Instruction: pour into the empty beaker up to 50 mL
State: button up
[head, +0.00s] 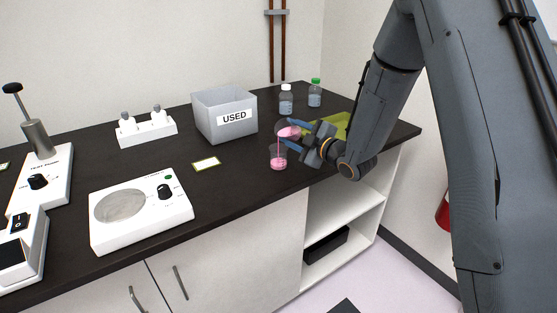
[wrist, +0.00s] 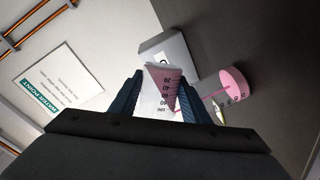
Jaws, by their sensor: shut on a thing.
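My gripper (head: 312,136) is shut on a tilted beaker (head: 289,132) with pink liquid in it. The held beaker shows between the fingers in the wrist view (wrist: 160,92), with graduation marks on its side. A thin pink stream runs down from its lip into a second beaker (head: 278,158) standing on the dark bench. The standing beaker has pink liquid in its lower part. It also shows in the wrist view (wrist: 233,84), where its marks are too small to read surely, so I cannot tell the exact level.
A grey bin labelled USED (head: 224,122) stands left of the beakers. Two small bottles, one white-capped (head: 286,100) and one green-capped (head: 315,94), stand behind. A yellow-green tray (head: 338,124) lies behind my gripper. A white device with a round plate (head: 140,211) sits front left.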

jog(key=shift+f+n+b, duration=0.1)
jog(key=shift+n+b, duration=1)
jog(key=shift+b, duration=0.7)
dwell(2.7)
dwell(0.3)
jog(key=shift+r+m+p, duration=0.2)
jog(key=shift+m+p, duration=0.45)
jog(key=shift+m, duration=0.65)
jog(key=m+p, duration=0.1)
jog(key=r+m+p, duration=0.1)
jog(key=p, duration=0.1)
jog(key=shift+s+a, duration=0.1)
jog(key=shift+s, duration=0.05)
jog(key=shift+r+m+g+p, duration=0.25)
jog(key=shift+m+p, duration=0.35)
jog(key=shift+m, duration=0.3)
jog(key=shift+f+g, duration=0.15)
jog(key=shift+g, duration=0.1)
jog(key=shift+a+m, duration=0.1)
jog(key=shift+m, duration=0.2)
